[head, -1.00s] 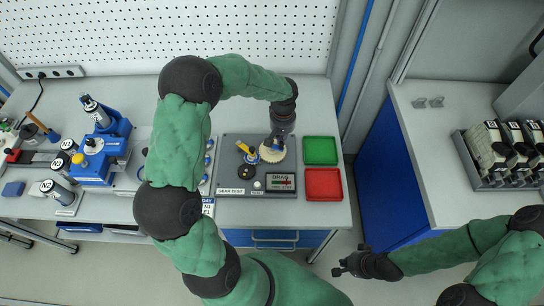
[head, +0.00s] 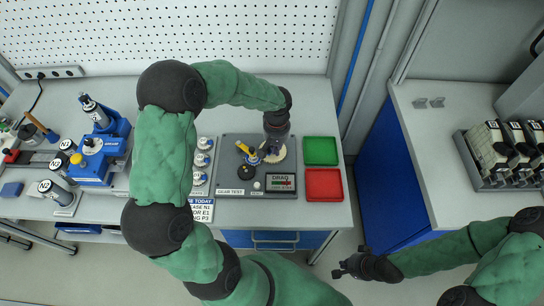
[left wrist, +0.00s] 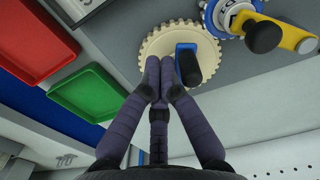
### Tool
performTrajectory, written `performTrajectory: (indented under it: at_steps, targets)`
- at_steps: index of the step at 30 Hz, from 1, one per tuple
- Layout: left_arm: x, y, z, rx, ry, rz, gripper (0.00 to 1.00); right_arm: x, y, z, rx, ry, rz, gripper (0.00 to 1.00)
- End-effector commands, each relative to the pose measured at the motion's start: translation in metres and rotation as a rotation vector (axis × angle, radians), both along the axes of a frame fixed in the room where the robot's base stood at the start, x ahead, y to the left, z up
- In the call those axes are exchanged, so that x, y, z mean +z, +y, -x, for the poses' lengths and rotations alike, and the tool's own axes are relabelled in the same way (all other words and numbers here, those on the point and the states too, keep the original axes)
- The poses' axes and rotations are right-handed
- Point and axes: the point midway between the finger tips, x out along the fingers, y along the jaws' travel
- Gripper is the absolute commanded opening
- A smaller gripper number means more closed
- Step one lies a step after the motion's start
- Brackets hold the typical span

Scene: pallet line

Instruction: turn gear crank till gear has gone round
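The cream toothed gear (head: 279,155) lies on the grey gear test plate (head: 228,183); it also shows in the left wrist view (left wrist: 153,50). A blue crank arm (left wrist: 184,47) with a black knob (left wrist: 190,68) sits on it. My left gripper (head: 270,150) is over the gear. In the left wrist view its fingertips (left wrist: 160,66) are together, just left of the knob; nothing shows between them. Whether they touch the knob I cannot tell. My right gripper (head: 340,268) hangs low, away from the bench; its finger gap is too small to judge.
A yellow lever (head: 247,152) with a blue-and-white gear (left wrist: 232,12) stands close beside the cream gear. A DRAG display (head: 281,182) is in front. Green (head: 320,151) and red (head: 323,184) trays lie to the right. A blue fixture (head: 102,150) stands to the left.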

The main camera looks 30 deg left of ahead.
Motion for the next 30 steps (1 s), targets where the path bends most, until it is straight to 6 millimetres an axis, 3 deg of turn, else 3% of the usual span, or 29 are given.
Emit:
performTrajectory:
  at_steps: [13, 30]
  targets:
    - [0.005, 0.000, 0.000, 0.000, -0.001, -0.001, 0.00, 0.004, 0.000, 0.000, 0.000, 0.000, 0.000, 0.00]
    - [0.060, 0.000, 0.000, -0.001, -0.001, 0.000, 0.00, 0.041, 0.000, 0.000, 0.000, 0.000, 0.000, 0.00]
